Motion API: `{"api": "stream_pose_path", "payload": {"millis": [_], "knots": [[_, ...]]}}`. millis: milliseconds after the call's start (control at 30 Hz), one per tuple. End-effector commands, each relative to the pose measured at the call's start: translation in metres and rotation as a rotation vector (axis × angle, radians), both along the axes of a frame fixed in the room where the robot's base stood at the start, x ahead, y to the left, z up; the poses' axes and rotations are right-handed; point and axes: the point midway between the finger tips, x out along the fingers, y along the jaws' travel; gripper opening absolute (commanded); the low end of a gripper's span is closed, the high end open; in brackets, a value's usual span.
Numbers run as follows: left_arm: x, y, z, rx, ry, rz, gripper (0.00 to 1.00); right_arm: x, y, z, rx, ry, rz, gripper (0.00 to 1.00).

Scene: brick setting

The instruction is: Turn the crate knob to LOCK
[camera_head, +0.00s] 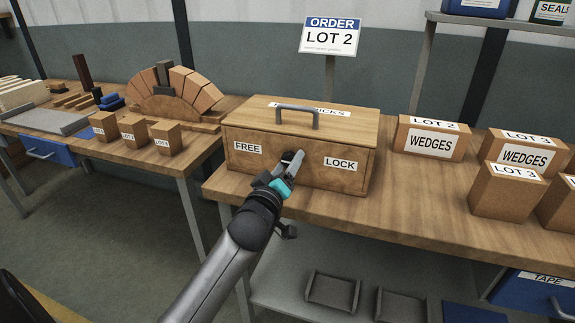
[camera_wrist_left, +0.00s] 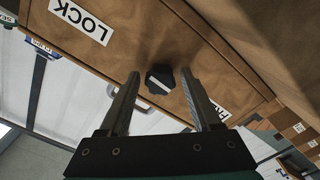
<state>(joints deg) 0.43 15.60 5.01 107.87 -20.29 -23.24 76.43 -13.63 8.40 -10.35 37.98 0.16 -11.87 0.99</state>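The wooden crate (camera_head: 240,163) stands closed on the bench, with a grey handle (camera_head: 297,108) on its lid. Its front carries a FREE label (camera_head: 248,147) at left and a LOCK label (camera_head: 340,163) at right. The dark knob (camera_wrist_left: 160,79) sits between the labels; its pale line slants roughly along the line joining them, but I cannot tell which end is the pointer. My left gripper (camera_head: 290,163) is at the crate front. In the left wrist view its open fingers (camera_wrist_left: 159,88) lie either side of the knob, with gaps visible. My right gripper is not in view.
WEDGES boxes (camera_head: 432,139) stand on the bench right of the crate. Small lot boxes (camera_head: 133,133) and a brick arch (camera_head: 177,92) are on the left bench. An ORDER LOT 2 sign (camera_head: 330,37) stands behind. Trays (camera_head: 332,291) lie on the shelf below.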

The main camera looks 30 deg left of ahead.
Motion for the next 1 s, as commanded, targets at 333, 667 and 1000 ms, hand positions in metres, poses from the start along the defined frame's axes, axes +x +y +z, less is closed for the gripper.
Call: {"api": "stream_pose_path", "payload": {"millis": [333,667,1000], "knots": [[-0.0003,-0.0001,-0.0001,0.0,0.0,0.0,0.24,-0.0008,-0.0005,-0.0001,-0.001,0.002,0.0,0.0],[-0.0003,-0.0002,-0.0003,0.0,0.0,0.0,0.0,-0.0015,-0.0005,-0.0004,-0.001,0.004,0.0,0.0],[-0.0004,0.0002,0.0006,0.059,0.015,0.001,0.0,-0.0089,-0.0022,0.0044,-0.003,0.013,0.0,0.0]]}}
